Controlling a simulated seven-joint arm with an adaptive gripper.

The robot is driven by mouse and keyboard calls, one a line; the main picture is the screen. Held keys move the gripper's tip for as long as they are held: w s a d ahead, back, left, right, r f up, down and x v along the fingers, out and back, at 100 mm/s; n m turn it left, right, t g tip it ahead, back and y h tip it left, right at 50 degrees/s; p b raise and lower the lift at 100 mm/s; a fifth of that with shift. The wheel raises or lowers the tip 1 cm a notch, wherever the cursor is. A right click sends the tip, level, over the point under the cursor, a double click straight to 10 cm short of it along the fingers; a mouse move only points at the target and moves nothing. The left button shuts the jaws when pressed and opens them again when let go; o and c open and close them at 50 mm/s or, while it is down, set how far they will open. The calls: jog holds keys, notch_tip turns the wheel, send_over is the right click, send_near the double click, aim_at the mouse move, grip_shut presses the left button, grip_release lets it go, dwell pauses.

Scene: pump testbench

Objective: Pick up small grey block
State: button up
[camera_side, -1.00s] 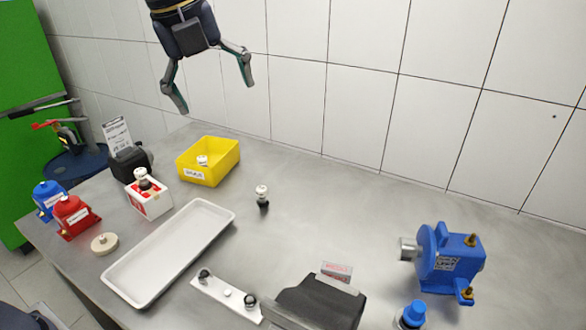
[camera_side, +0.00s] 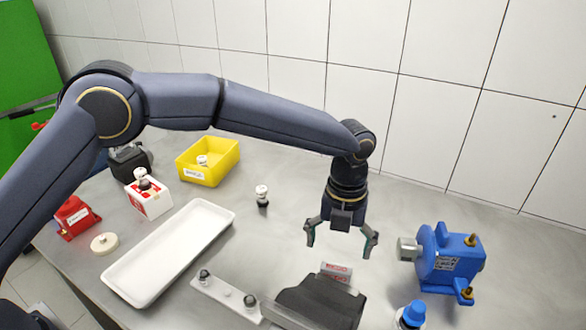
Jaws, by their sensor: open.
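My gripper (camera_side: 340,247) points down over the right half of the table, with its two fingers spread and nothing between them. Just below it in the picture is a small grey block (camera_side: 336,269) with red lettering on its side. The block is at the back of a dark grey fixture (camera_side: 318,301); its lower part is hidden, and I cannot tell whether it rests on the fixture or behind it. The fingertips are apart from the block, above it in the picture.
A blue pump (camera_side: 447,262) stands to the right, with a blue-capped part (camera_side: 412,314) in front. A white strip with dark fittings (camera_side: 227,295), a white tray (camera_side: 150,286), a small upright fitting (camera_side: 262,196) and a yellow bin (camera_side: 222,172) are to the left. The table behind my gripper is clear.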

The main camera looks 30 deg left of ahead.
aim_at(336, 271)
notch_tip(336, 271, down, 8)
jog(key=shift+d+r, duration=0.1)
jog(key=shift+d, duration=0.05)
dwell(0.3)
jog(key=shift+c, duration=0.4)
jog(key=c, duration=1)
